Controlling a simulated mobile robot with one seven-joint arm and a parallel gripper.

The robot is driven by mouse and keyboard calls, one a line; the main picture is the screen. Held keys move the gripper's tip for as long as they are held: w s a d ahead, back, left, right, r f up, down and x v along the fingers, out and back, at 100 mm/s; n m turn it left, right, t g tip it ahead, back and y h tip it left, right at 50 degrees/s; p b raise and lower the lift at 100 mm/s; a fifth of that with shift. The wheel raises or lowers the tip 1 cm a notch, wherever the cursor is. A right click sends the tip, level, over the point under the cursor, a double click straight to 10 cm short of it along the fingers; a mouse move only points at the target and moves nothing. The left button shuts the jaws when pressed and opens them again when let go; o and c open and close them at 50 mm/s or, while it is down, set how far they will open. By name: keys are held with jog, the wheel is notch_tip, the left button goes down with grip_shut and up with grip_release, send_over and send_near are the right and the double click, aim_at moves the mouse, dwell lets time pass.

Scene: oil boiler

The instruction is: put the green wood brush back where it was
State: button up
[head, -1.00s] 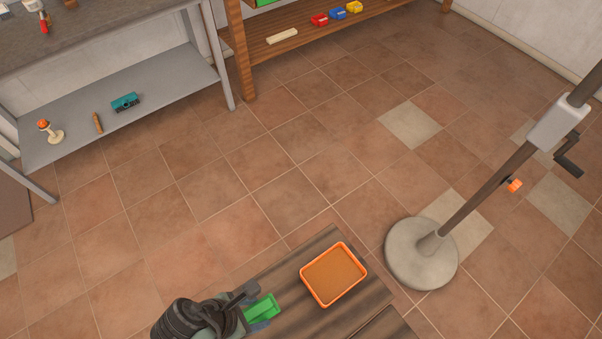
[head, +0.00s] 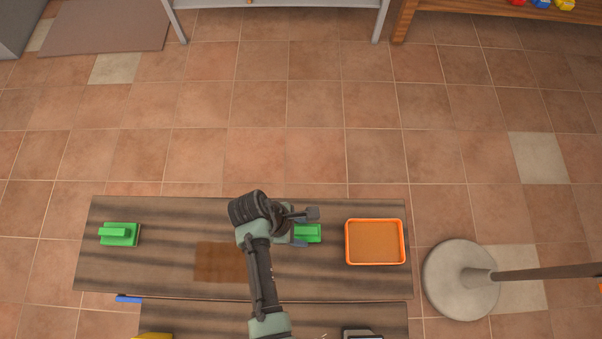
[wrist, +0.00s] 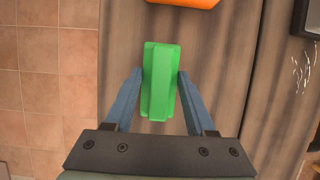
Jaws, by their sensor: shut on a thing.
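A green brush (head: 312,233) is on or just above the wooden table (head: 180,215), left of the orange tray (head: 375,220). My gripper (head: 300,233) is shut on it. In the wrist view the green brush (wrist: 160,85) sits between the two blue fingers of my gripper (wrist: 160,76), with its long side along them. Whether it touches the wood is not clear. A second green, block-like thing with a raised top (head: 118,234) stands at the table's left end.
A darker brown patch (head: 220,262) marks the wood left of my arm. A blue item (head: 128,298), a yellow item (head: 153,336) and a grey device (head: 362,334) lie nearer. A stand with a round base (head: 460,280) is at right.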

jog(key=shift+f, duration=0.65)
jog(key=shift+f, duration=0.15)
jog(key=o, duration=1.3)
